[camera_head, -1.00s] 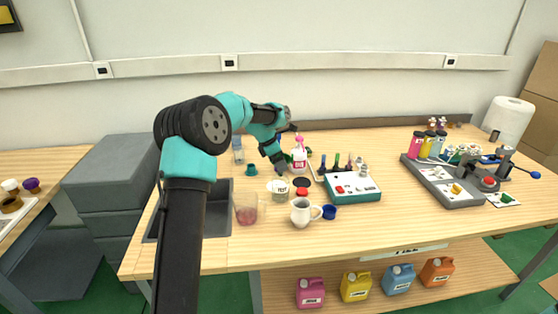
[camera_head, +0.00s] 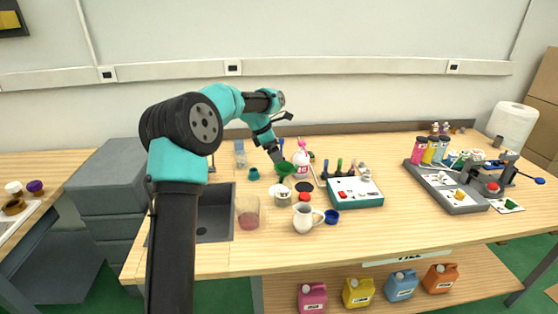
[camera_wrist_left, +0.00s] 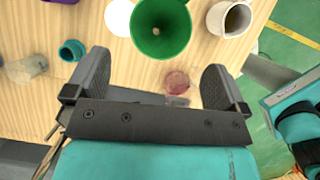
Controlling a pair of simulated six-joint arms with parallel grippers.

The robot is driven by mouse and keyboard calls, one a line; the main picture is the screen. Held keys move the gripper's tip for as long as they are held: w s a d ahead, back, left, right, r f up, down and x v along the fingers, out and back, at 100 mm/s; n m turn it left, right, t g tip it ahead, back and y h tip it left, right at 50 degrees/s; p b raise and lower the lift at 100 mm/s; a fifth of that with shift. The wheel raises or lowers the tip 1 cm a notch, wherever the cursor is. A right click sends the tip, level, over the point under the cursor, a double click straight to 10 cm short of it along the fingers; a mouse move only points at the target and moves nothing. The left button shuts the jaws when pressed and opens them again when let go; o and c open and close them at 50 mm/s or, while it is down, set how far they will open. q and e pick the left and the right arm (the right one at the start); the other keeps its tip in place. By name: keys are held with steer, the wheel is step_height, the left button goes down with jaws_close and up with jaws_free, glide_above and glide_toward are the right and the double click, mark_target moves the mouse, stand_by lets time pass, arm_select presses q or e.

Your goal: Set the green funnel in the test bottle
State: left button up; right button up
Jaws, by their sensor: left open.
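The green funnel (camera_head: 286,168) stands wide end up over the clear bottle with a label (camera_head: 281,194), which I take for the test bottle. How far the spout goes in cannot be told. In the left wrist view I look into the funnel's mouth (camera_wrist_left: 160,27); it hides what is beneath. My left gripper (camera_head: 277,159) is just behind and above the funnel. In the left wrist view its two fingers (camera_wrist_left: 157,88) are wide apart and empty, with the funnel beyond them. My right gripper is out of view.
A pink and white bottle (camera_head: 302,163) stands close to the right of the funnel. A white pitcher (camera_head: 303,219), a blue cup (camera_head: 332,217) and a pinkish beaker (camera_head: 248,211) stand in front. A teal cup (camera_head: 253,174) and the sink (camera_head: 213,222) lie left.

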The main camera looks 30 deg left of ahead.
arm_select(q)
steer(key=v, duration=1)
steer(key=shift+r, duration=0.2)
steer(key=shift+s, duration=0.1)
